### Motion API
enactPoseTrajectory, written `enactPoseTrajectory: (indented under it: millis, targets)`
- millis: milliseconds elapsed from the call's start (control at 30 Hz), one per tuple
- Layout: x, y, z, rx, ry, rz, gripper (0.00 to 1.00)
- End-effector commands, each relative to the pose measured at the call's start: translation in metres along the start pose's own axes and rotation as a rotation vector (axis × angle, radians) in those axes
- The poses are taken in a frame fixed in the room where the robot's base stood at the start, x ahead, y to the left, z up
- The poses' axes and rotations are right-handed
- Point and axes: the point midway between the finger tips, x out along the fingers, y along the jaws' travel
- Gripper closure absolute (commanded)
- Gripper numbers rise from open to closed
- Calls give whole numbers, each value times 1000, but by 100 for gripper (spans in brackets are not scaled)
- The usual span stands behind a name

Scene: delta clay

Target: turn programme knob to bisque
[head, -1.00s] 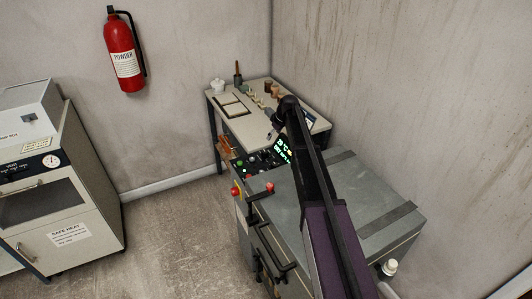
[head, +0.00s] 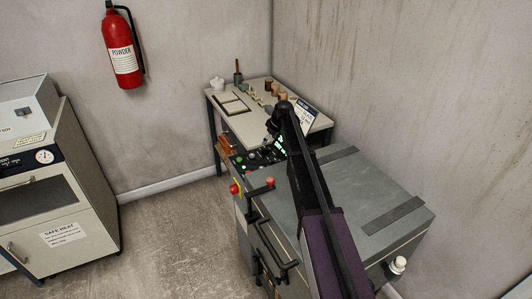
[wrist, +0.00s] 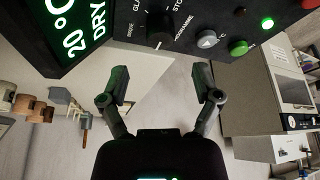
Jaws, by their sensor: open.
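The programme knob (wrist: 160,27) is a dark round knob on a black control panel, at the top of the wrist view. Printed words ring it, including PROGRAMME and what looks like GLAZE; its pointer setting is too dark to read. The panel's display (wrist: 75,25) glows with 20°C and DRY. My gripper (wrist: 164,88) is open and empty, its two fingers apart below the knob in the picture and not touching it. In the head view the panel (head: 257,158) sits at the far end of the grey kiln (head: 330,200), partly hidden by my arm.
Beside the knob are a grey arrow button (wrist: 207,39), a green button (wrist: 238,48) and a lit green lamp (wrist: 267,23). A table (head: 250,125) with pots and tiles stands behind the kiln. A cabinet oven (head: 50,205) stands left; the floor (head: 170,230) between is clear.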

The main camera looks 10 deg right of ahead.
Motion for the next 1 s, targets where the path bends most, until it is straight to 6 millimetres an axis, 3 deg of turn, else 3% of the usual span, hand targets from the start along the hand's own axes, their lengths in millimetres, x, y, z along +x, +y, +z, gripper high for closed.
enactPoseTrajectory:
  millis: [600,1000]
  targets:
    - [54,0,1,-1,0,0,19]
    - [66,0,0,0,0,0,19]
